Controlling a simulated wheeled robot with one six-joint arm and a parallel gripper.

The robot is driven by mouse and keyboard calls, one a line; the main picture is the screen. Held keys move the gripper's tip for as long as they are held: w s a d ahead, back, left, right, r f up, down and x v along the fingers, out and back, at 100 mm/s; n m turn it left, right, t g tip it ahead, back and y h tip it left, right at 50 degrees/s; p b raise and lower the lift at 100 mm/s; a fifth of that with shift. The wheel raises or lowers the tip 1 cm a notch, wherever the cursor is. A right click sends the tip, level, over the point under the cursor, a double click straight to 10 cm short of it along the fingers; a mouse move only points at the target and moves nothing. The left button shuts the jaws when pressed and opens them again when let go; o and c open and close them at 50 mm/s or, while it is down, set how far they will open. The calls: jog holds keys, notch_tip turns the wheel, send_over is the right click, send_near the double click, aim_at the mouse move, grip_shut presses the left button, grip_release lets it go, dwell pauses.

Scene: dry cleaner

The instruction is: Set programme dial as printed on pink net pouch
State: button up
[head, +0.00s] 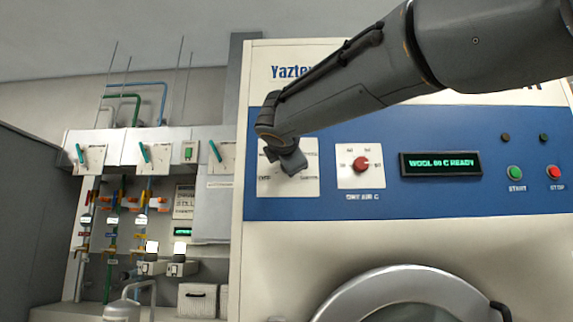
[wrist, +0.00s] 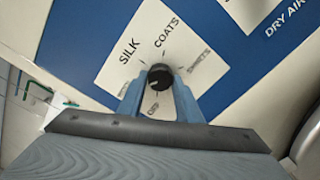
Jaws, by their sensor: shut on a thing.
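The programme dial (wrist: 161,75) is a black knob on a white label plate (wrist: 128,62). In the wrist view the plate reads SILK, COATS, SHIRTS and OFF, with a blurred word at the left. A small white mark on the knob faces the lower left, towards the blurred word. My gripper (head: 291,166) is at the plate, its two blue fingers on either side of the knob and shut on it. In the head view my gripper hides the knob. The green display (head: 441,164) reads WOOL, a blurred temperature and READY. The pink net pouch is not in view.
Right of the dial plate is a red-knobbed DRY AIR C dial (head: 361,164). Further right are the green START button (head: 515,172) and red STOP button (head: 555,171). The round door (head: 400,295) is below. Pipes and valves (head: 110,215) stand at the left.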

jog(key=o, duration=1)
jog(key=shift+o, duration=0.2)
jog(key=s+b, duration=0.1)
jog(key=s, duration=0.6)
jog(key=shift+s+a+b, duration=0.15)
jog(key=shift+s+b, duration=0.2)
jog(key=shift+s, duration=0.05)
